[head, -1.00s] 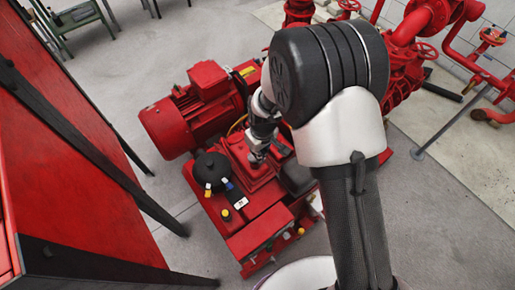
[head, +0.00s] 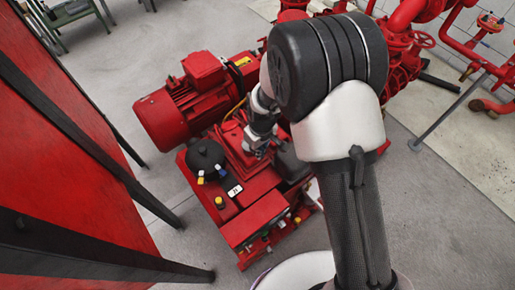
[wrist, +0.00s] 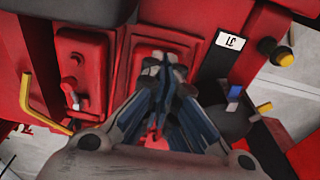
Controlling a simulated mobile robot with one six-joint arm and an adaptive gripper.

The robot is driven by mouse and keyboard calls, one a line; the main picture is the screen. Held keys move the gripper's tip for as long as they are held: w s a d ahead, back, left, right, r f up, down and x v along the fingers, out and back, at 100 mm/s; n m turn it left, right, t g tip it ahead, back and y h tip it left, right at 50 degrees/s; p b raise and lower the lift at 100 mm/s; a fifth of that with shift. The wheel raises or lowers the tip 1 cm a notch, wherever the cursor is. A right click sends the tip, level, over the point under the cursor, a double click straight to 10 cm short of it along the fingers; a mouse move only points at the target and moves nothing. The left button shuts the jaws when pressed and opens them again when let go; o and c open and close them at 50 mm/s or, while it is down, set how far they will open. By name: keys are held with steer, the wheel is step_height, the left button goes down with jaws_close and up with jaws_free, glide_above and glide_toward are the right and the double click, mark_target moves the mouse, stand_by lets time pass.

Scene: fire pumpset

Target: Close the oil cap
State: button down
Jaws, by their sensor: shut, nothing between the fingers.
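The red pumpset (head: 255,217) stands on the floor, with a red motor (head: 165,122) at its upper left. My gripper (head: 254,147) is over a raised red panel on top of it. In the wrist view my gripper (wrist: 165,62) is shut and empty, its tips in front of the red panel (wrist: 205,25); I cannot tell whether they touch. I cannot pick out the oil cap for certain. A black fitting with a yellow top (wrist: 284,58) sits right of the gripper, and a small plate with a metal lever (wrist: 73,98) is to its left.
A black dome (head: 204,154) with blue and yellow handles rises beside the panel. A yellow bent rod (wrist: 36,108) lies at the left in the wrist view. A red cabinet (head: 60,170) stands at left, red pipes (head: 450,60) at upper right.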

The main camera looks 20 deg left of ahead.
steer(key=shift+a, duration=0.15)
steer(key=shift+w+r+p, duration=0.1)
steer(key=shift+r+p, duration=0.7)
steer(key=shift+r, duration=0.55)
step_height(320, 180, up, 3)
steer(key=shift+w+a+r+p, duration=0.1)
steer(key=shift+w+r+p, duration=0.1)
steer(key=shift+p, duration=0.85)
steer(key=s+d+r+p, duration=0.15)
steer(key=d+r, duration=0.25)
steer(key=r, duration=0.4)
steer(key=w+a+m+g+h+b, duration=0.1)
steer(key=w+a+m+h+b, duration=0.3)
steer(key=m, duration=1.4)
steer(key=f, duration=0.4)
steer(key=s+f+y+b, duration=0.1)
steer(key=f, duration=0.4)
steer(key=f+y, duration=0.1)
steer(key=f, duration=0.4)
steer(key=shift+s+d+b, duration=0.2)
steer(key=shift+b, duration=0.1)
